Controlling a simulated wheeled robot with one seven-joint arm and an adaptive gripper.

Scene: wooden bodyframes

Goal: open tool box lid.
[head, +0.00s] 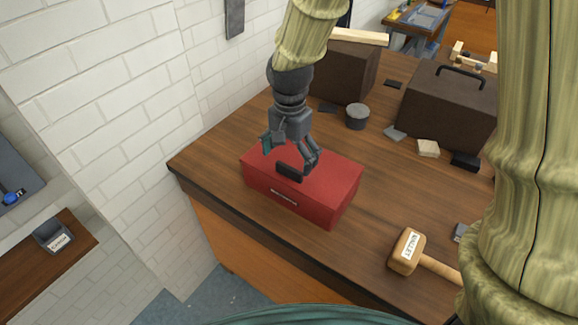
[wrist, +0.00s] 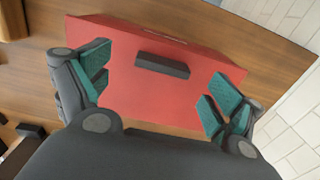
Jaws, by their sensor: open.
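A red tool box (head: 333,197) sits on the wooden workbench near its front left corner, with its lid shut. A dark handle (head: 289,172) is on top of the lid, near the front edge. My gripper (head: 290,160) is above the lid, just behind and over the handle. In the wrist view the red lid (wrist: 120,85) fills the middle, and the dark handle (wrist: 162,66) lies ahead, between and beyond the spread fingers. My gripper (wrist: 158,95) is open and empty, with teal finger pads. I cannot tell whether a finger touches the lid.
A wooden mallet (head: 407,252) lies to the right of the box. Behind stand a dark case with a handle (head: 450,102), a brown box (head: 345,72) and a small grey tin (head: 357,117). A white brick wall (head: 110,90) borders the bench's left side.

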